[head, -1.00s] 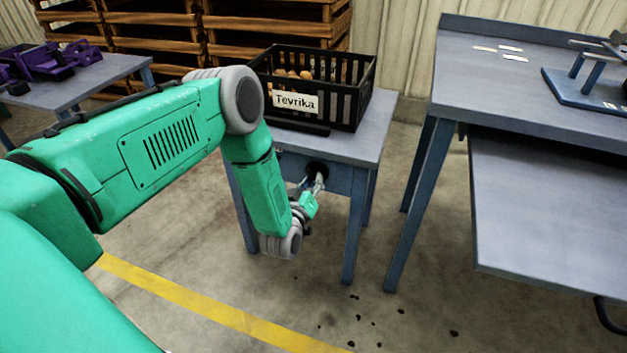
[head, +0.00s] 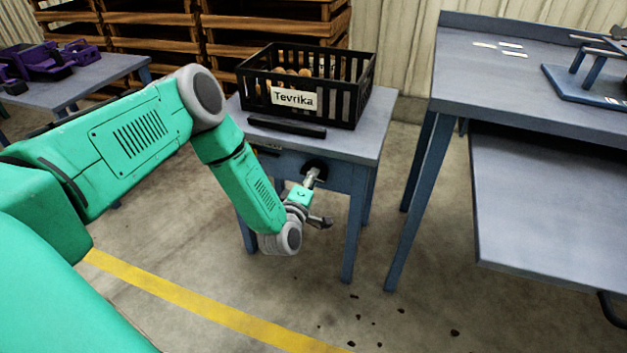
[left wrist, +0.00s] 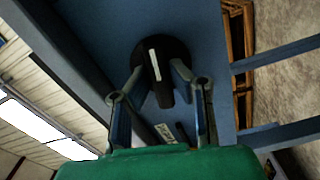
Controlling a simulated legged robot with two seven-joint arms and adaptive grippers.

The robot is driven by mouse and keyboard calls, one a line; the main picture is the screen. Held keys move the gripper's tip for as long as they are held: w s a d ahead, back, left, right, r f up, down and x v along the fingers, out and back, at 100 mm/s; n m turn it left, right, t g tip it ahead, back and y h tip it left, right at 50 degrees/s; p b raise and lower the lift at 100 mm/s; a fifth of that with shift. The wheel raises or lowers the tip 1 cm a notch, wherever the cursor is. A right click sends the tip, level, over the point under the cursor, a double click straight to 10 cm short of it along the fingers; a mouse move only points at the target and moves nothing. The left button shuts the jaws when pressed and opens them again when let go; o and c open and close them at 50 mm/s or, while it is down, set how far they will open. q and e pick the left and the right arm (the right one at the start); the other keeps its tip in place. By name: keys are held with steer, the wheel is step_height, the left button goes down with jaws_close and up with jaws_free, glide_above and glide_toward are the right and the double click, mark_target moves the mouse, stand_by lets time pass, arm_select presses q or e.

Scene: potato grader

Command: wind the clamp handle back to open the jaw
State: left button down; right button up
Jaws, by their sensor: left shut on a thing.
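The clamp is on the front of a small blue-grey table (head: 372,140). A black bar (head: 287,127), apparently its jaw, lies along the table's front edge before the crate. Below it, a dark round clamp handle (head: 316,165) sticks out of the table's front; it also shows in the left wrist view (left wrist: 174,50) as a black hub with a white stripe. My left gripper (head: 311,179) is at this handle, and in the left wrist view its fingers (left wrist: 158,78) are on either side of the black part, shut on it. The exact finger contact is partly hidden. My right gripper is out of view.
A black crate (head: 345,108) labelled Tevrika, holding potatoes, stands on the table behind the bar. A larger workbench (head: 500,90) with a lower shelf (head: 550,210) stands to the right. Wooden pallets (head: 160,50) are behind.

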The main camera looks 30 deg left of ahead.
arm_select(q)
steer(key=shift+s+a+f+n, duration=0.15)
steer(key=shift+a+n, duration=0.05)
steer(key=shift+n, duration=0.6)
steer(key=c, duration=1.5)
jaws_free()
steer(key=shift+a, duration=0.1)
steer(key=v, duration=1.2)
